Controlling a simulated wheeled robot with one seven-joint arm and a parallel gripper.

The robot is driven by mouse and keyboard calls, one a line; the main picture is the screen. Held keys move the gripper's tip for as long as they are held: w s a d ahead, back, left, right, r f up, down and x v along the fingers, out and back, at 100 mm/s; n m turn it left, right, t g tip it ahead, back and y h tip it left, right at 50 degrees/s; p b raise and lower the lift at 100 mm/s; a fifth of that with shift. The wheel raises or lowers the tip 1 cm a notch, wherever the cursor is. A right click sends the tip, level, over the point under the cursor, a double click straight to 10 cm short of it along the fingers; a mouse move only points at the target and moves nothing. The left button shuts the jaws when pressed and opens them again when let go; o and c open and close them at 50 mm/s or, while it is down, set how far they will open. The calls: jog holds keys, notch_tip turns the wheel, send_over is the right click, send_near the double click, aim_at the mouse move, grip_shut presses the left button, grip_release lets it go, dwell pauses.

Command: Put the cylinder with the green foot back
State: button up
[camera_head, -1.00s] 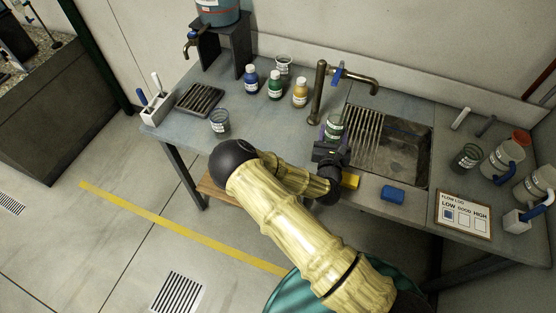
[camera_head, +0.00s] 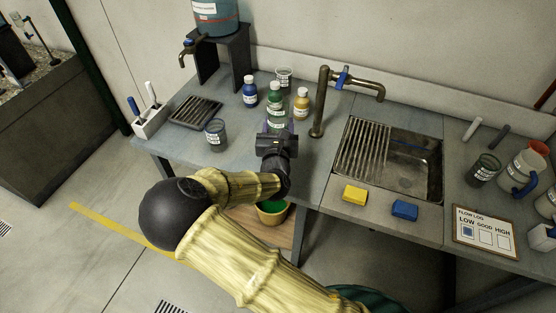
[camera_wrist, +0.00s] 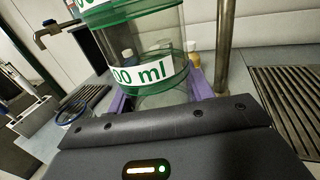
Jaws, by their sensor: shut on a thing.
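My gripper (camera_head: 278,128) is shut on a clear graduated cylinder (camera_wrist: 155,50) with green bands and a label ending in "00 ml". In the wrist view the cylinder stands between the purple finger pads, and its top is cut off by the frame. In the head view the held cylinder (camera_head: 276,118) is partly hidden behind my gripper, in front of the green-labelled bottle (camera_head: 275,92). I cannot tell whether its foot is clear of the bench.
A blue bottle (camera_head: 249,94), an orange bottle (camera_head: 301,104) and a clear beaker (camera_head: 284,75) stand close behind. Another beaker (camera_head: 216,136) stands left. A tap (camera_head: 320,105), a sink rack (camera_head: 362,148) and sponges, yellow (camera_head: 355,194) and blue (camera_head: 404,210), are right.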

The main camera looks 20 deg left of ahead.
notch_tip(320, 180, down, 6)
jog(key=shift+r, duration=0.15)
jog(key=shift+f+p, duration=0.45)
jog(key=shift+f, duration=1.45)
jog(key=shift+f, duration=0.15)
jog(key=o, duration=1.1)
